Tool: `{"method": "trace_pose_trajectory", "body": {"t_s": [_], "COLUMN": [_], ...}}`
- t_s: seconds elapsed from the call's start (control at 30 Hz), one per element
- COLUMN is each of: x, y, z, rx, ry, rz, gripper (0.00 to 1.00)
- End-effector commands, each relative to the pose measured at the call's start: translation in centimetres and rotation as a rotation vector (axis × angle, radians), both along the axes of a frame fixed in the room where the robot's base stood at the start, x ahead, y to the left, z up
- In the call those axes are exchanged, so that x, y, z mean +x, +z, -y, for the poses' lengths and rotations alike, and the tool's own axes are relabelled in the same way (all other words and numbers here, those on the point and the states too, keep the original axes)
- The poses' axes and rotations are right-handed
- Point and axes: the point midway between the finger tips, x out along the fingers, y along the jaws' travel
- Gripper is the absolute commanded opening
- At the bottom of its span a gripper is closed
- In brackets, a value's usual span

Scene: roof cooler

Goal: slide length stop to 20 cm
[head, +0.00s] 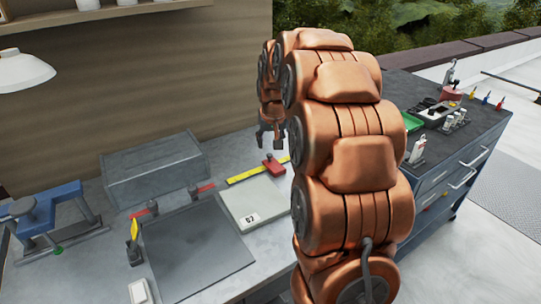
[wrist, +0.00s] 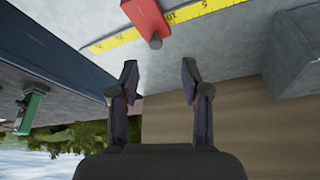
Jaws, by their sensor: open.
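The length stop (head: 274,167) is a small red block with a dark knob, set on a yellow ruler strip (head: 247,175) toward its right end in the head view. In the wrist view, which is turned over, the red stop (wrist: 146,17) is at the top centre and the yellow ruler (wrist: 205,9) passes beside it. The ruler's numbers are partly readable, but the stop's exact reading cannot be told. My gripper (head: 271,146) hangs above and near the stop. In the wrist view my gripper (wrist: 160,82) is open and empty, its fingers apart from the knob.
A pale board (head: 252,203) marked 62 lies in front of the ruler, beside a dark plate (head: 195,250). A grey box (head: 155,170) and a blue clamp-like tool (head: 45,213) stand to the left. A tool cabinet (head: 455,160) stands right.

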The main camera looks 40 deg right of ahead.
Motion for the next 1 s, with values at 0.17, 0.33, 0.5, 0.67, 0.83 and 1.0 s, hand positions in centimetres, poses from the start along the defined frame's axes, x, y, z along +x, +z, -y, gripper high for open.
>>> {"method": "trace_pose_trajectory", "body": {"t_s": [0.17, 0.33, 0.5, 0.67, 0.83, 1.0], "x": [0.6, 1.0, 1.6, 2.4, 3.0, 3.2], "y": [-0.3, -1.4, -3.4, -5.5, -7.1, -7.5], "z": [1.1, 1.2, 1.5, 1.9, 2.2, 2.3], "rx": [-0.006, -0.004, -0.003, -0.005, -0.003, -0.005], "ry": [-0.012, -0.012, -0.011, -0.011, -0.011, -0.011], "rz": [0.011, 0.008, 0.005, 0.008, 0.005, 0.009], "gripper": [0.47, 0.47, 0.47, 0.47, 0.47, 0.47]}}
